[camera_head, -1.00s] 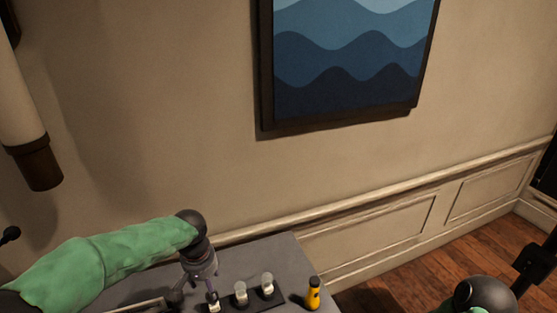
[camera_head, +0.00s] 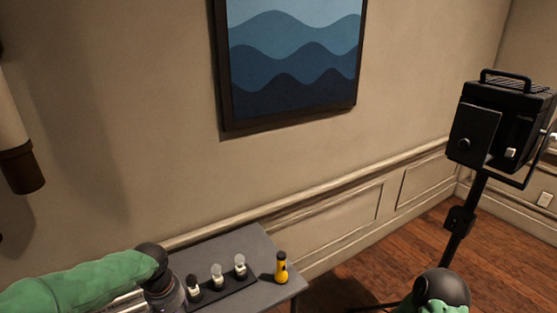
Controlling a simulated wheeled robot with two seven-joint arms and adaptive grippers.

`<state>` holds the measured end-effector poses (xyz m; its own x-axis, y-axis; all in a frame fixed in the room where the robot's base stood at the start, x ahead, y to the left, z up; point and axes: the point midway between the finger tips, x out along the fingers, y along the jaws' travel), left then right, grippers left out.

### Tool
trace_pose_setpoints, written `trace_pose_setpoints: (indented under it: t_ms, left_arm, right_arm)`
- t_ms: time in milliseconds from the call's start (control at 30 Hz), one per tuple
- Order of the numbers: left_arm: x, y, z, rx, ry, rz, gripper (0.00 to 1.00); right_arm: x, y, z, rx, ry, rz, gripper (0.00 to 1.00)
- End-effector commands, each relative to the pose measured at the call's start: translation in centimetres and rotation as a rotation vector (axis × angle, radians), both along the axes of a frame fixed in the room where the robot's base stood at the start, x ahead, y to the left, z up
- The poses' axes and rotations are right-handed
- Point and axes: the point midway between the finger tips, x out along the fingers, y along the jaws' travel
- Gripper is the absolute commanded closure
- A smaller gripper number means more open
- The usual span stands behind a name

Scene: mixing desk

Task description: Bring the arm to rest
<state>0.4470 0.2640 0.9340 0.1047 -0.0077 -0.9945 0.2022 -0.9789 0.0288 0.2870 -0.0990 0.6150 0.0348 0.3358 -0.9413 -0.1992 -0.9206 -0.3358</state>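My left arm, green with a dark wrist, comes in from the lower left. The dark end of the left arm (camera_head: 165,293) points down at the left side of the grey desk (camera_head: 240,243). Its fingertips are cut off or hidden, so I cannot tell whether that gripper is open or shut. It is left of a black holder (camera_head: 235,291) with three small white-and-clear pieces, the nearest being a dark-based one (camera_head: 194,288). My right gripper is not in view; a black and green part, likely of my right arm, shows at the bottom right.
A yellow and black item (camera_head: 281,268) stands upright near the desk's right edge. A black studio lamp (camera_head: 502,125) on a stand is at the right. A framed wave picture (camera_head: 293,60) hangs on the wall. The wooden floor (camera_head: 410,245) right of the desk looks open.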

Motion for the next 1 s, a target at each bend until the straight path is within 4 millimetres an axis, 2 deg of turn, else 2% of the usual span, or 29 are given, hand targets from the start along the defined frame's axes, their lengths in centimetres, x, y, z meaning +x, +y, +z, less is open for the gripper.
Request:
trace_pose_setpoints:
  t_ms: [367, 567, 767, 1000]
  left_arm:
    - [0.0, -3.5, -6.3, -0.087, 0.021, -0.057, 0.37]
    - [-0.9, -6.7, -12.0, -0.167, 0.036, -0.086, 0.37]
    - [-3.6, -10.6, -19.0, -0.262, 0.049, -0.095, 0.37]
    - [-8.5, -14.2, -26.0, -0.332, 0.061, -0.069, 0.37]
  right_arm:
    - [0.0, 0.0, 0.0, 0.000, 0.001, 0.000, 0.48]
    - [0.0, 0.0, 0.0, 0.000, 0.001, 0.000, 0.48]
    - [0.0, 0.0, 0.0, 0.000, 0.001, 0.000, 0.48]
    - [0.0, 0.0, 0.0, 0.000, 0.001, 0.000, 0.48]
